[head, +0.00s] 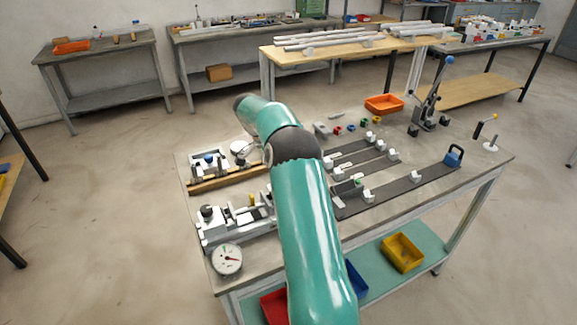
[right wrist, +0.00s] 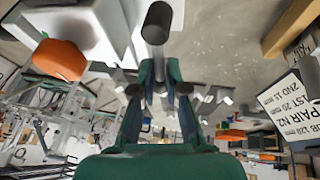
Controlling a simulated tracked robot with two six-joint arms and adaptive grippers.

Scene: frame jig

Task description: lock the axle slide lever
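A teal arm crosses the middle of the head view and covers part of the bench, and its gripper cannot be made out there. In the right wrist view, my right gripper (right wrist: 159,75) shows two teal fingers standing apart. A dark round-ended cylinder (right wrist: 157,22) on a thin stem lies in line with the gap between them, apparently the lever's handle; contact cannot be told. In the head view, a pale slide fixture (head: 222,230) with a black knob (head: 207,211) sits at the bench's front left. My left gripper is not in view.
A dial gauge (head: 227,260) stands at the near left corner. A wooden bar (head: 230,177) lies behind the fixture. Dark rails (head: 405,187) with white blocks fill the right side, with a blue-knobbed lever press (head: 430,100) behind. A printed placard (right wrist: 290,105) shows close by.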

